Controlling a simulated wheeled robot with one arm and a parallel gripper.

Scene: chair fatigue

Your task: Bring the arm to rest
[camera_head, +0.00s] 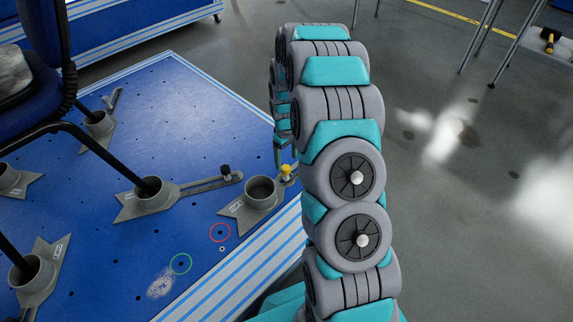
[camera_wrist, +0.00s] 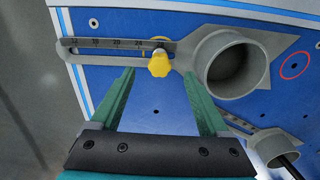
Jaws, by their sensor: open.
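My arm reaches up and over the blue platform's right edge in the head view. My gripper (camera_wrist: 159,73) is open and empty in the wrist view, with two green fingers pointing at a yellow knob (camera_wrist: 158,63). The knob lies in line with the gap between the fingertips; whether they touch it is unclear. The knob sits on a slotted grey clamp (camera_wrist: 226,75) with a round cup. In the head view, my gripper (camera_head: 282,152) is partly hidden by my arm, just above the yellow knob (camera_head: 287,171) and the clamp's empty cup (camera_head: 261,191).
The blue platform (camera_head: 200,120) carries several grey clamps, some around the black legs of a chair (camera_head: 35,100). A red ring (camera_head: 220,232) and a green ring (camera_head: 181,264) mark the surface. Open grey floor (camera_head: 450,210) lies right of my arm; metal legs stand at the back right.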

